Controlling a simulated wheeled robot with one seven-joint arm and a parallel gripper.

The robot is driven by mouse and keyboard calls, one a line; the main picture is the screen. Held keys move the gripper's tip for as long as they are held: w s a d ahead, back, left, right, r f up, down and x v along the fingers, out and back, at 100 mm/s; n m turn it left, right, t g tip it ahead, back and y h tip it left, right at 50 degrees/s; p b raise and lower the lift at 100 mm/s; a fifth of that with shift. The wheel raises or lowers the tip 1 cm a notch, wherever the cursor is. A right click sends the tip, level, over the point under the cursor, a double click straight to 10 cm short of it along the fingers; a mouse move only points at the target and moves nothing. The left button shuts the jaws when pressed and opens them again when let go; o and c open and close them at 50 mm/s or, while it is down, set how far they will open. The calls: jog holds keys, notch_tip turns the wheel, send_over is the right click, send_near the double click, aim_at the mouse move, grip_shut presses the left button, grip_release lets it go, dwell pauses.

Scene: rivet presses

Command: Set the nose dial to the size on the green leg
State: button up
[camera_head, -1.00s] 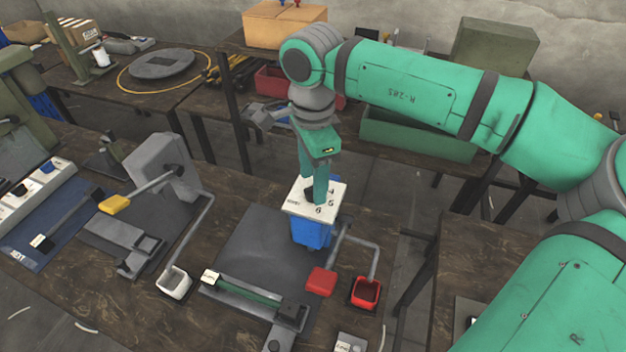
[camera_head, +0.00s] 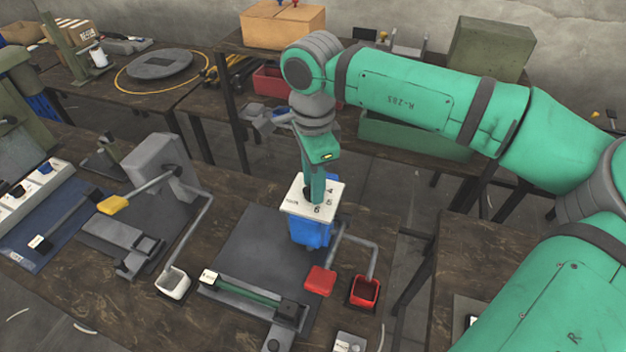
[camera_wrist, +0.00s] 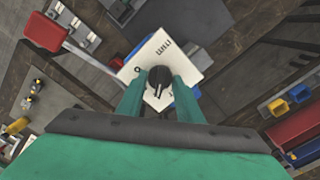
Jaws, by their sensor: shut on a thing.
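The nose dial is a black knob (camera_wrist: 159,79) on a white plate (camera_head: 331,203) with printed numbers, on top of a blue press body (camera_head: 310,232). In the wrist view the plate (camera_wrist: 190,62) is tilted and the knob sits between my fingers. My gripper (camera_wrist: 160,88) is shut on the knob from above; in the head view it (camera_head: 314,196) hides most of the knob. The knob's pointer setting is too small to read. A leg with a green strip (camera_head: 244,288) lies in front of the press, with a small white label (camera_head: 209,277) at its left end, unreadable here.
A blue mat (camera_head: 50,225) with labelled blocks lies further left.

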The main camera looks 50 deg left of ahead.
jog(key=m, duration=0.3)
jog(key=shift+w+m, duration=0.15)
jog(key=shift+m, duration=1.05)
jog(key=m, duration=0.3)
jog(key=shift+d+m, duration=0.1)
jog(key=shift+m, duration=0.3)
jog(key=m, duration=0.5)
jog(key=shift+s+m, duration=0.2)
jog(key=shift+m, duration=2.5)
jog(key=o, duration=1.1)
